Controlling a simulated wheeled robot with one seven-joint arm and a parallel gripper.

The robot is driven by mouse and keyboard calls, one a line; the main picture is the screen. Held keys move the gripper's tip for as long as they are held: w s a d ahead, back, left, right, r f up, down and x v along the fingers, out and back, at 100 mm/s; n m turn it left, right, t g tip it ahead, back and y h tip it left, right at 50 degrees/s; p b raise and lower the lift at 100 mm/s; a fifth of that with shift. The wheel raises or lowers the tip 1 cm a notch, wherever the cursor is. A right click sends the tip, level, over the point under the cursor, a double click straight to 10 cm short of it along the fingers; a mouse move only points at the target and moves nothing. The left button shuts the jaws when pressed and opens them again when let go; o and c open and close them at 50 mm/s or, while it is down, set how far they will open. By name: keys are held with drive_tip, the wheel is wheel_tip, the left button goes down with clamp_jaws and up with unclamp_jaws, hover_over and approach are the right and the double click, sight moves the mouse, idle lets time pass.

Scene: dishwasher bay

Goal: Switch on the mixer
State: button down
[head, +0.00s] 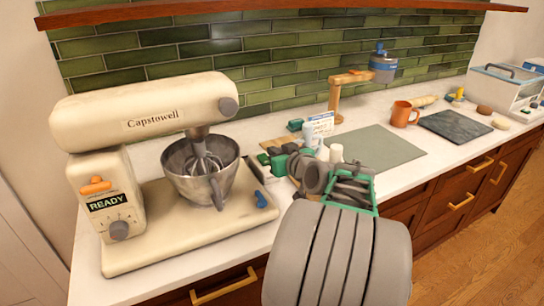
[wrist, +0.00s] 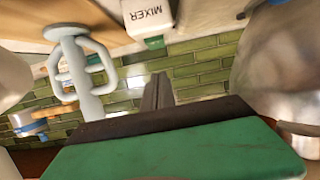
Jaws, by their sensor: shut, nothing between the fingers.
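The cream mixer (head: 145,115) stands at the left of the counter. It has a READY display (head: 108,202), an orange lever (head: 95,186), a grey knob (head: 119,230) and a blue lever (head: 261,199) on its base. Its steel bowl (head: 178,182) holds a whisk. A white box marked MIXER (wrist: 148,14), with a green part (wrist: 155,43) on it, shows ahead of my fingers in the wrist view. My gripper (wrist: 157,80) is shut and empty, apart from that box. In the head view it is over the counter right of the bowl, its fingertips partly hidden.
A blurred metal surface (wrist: 275,70) is close on the right in the wrist view. A grey-green mat (head: 385,148), an orange mug (head: 403,114) and a dark board (head: 455,125) lie farther right on the counter.

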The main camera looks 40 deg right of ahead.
drive_tip(key=s+a, duration=0.2)
drive_tip(key=s, duration=0.5)
drive_tip(key=shift+s+r+b, duration=0.35)
drive_tip(key=shift+s+b, duration=0.05)
